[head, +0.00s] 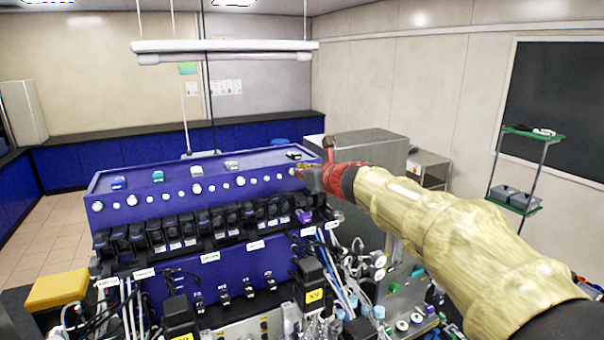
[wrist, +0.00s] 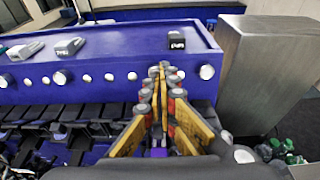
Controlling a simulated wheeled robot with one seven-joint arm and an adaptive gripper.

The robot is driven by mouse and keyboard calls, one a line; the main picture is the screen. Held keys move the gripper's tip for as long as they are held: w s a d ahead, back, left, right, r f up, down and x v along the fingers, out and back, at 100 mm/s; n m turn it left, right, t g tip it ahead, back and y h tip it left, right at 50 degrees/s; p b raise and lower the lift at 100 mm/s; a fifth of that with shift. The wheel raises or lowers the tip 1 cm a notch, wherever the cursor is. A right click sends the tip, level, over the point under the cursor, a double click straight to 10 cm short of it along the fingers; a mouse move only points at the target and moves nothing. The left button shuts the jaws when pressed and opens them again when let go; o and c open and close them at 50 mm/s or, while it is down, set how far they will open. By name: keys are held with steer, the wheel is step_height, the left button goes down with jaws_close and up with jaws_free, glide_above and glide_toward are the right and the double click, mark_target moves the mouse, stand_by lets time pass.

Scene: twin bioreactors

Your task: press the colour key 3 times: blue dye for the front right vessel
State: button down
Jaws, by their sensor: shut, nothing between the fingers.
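My gripper (wrist: 162,70) is shut and empty, its yellow-and-grey fingers together before the right part of the blue cabinet's front (wrist: 100,92). In the head view my gripper (head: 300,173) is at the cabinet's upper right end. A row of white round knobs (wrist: 60,78) runs along that front; one knob (wrist: 207,72) shows just right of the fingertips. The fingers hide part of the row, and I cannot tell whether they touch it. On the cabinet top are small blocks: blue (head: 118,182), teal (head: 158,177), grey (head: 231,166) and black (head: 293,155). Which part is the colour key is unclear.
Black pump-like units (head: 175,232) line the cabinet below the knobs. Tubes, cables and a black box with a yellow label (head: 314,296) crowd the front. A grey metal box (head: 365,145) stands close on the right. The space above the cabinet top is mostly free, under a hanging lamp (head: 225,46).

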steer(key=shift+w+a+f, duration=0.1)
steer(key=shift+w+a, duration=0.1)
steer(key=shift+w, duration=0.15)
steer(key=shift+w+a+f, duration=0.2)
steer(key=shift+w+a, duration=0.05)
steer(key=shift+w, duration=0.4)
steer(key=shift+s, duration=0.1)
steer(key=shift+v, duration=1.4)
steer(key=shift+w+a+f, duration=0.1)
steer(key=shift+w+a, duration=0.15)
steer(key=shift+w, duration=0.4)
steer(key=shift+w, duration=0.1)
